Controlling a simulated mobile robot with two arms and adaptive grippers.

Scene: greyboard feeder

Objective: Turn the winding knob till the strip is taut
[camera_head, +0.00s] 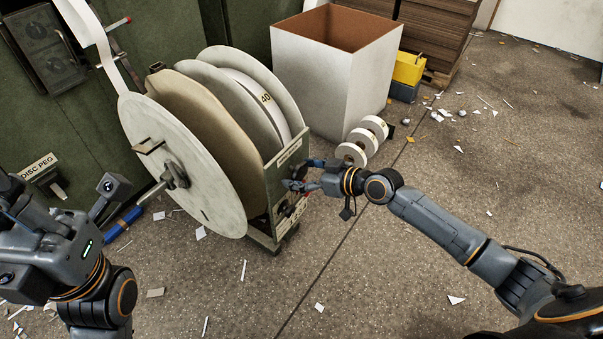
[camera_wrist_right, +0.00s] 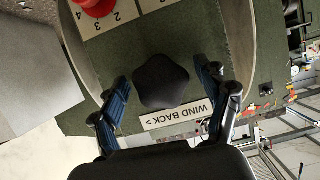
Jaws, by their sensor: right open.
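The feeder has a large pale disc (camera_head: 180,165) in front of further discs. A white strip (camera_head: 104,50) runs from the top left down to the discs; I cannot tell how tight it is. My right gripper (camera_head: 297,175) is at the feeder's right side panel. In the right wrist view the black winding knob (camera_wrist_right: 160,82) sits on a green panel above a "WIND BACK >" label (camera_wrist_right: 176,115). The open fingers of my right gripper (camera_wrist_right: 163,78) stand either side of the knob, with visible gaps. My left gripper (camera_head: 112,205) is at lower left, its fingers unclear.
A red knob (camera_wrist_right: 96,6) on a numbered plate (camera_wrist_right: 105,24) is near the black knob. A white open box (camera_head: 325,85) stands behind, with small white rolls (camera_head: 362,141) on the floor before it. Paper scraps litter the floor. A "DISC PEG" label (camera_head: 38,167) is at left.

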